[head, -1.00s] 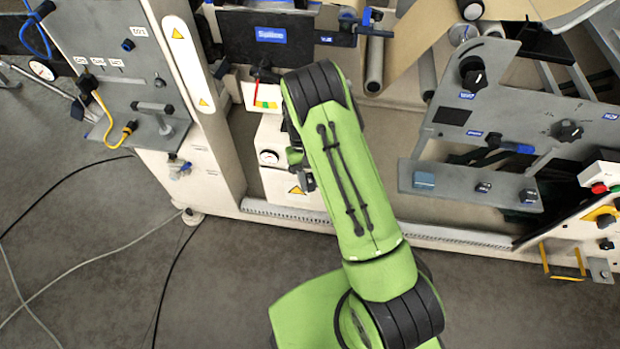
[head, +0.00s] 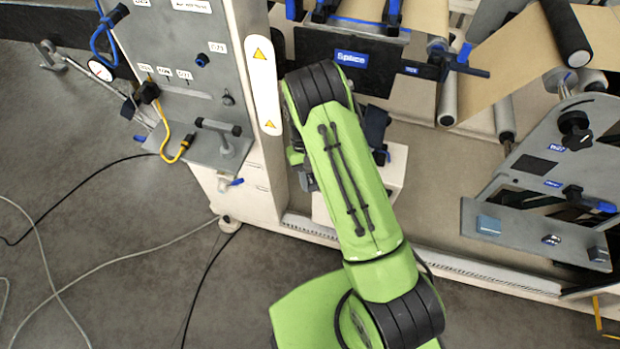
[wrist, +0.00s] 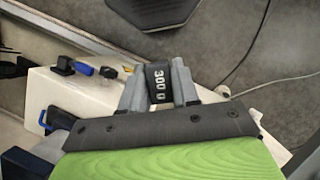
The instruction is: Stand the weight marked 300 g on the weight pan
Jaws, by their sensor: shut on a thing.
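The weight marked 300 g (wrist: 158,84) is a dark block with white lettering in the wrist view. My gripper (wrist: 159,78) is shut on it, with a grey finger on each side. The lettering faces the wrist camera and reads sideways. In the head view my green arm hides the weight and most of the gripper. I cannot make out the weight pan for certain in either view.
A shelf with a T-shaped handle (head: 222,135) stands left of my arm. A shelf at right (head: 525,222) carries a blue-grey block (head: 488,225) and small knobs. A white cabinet (wrist: 85,95) lies below the gripper. Cables cross the floor at left.

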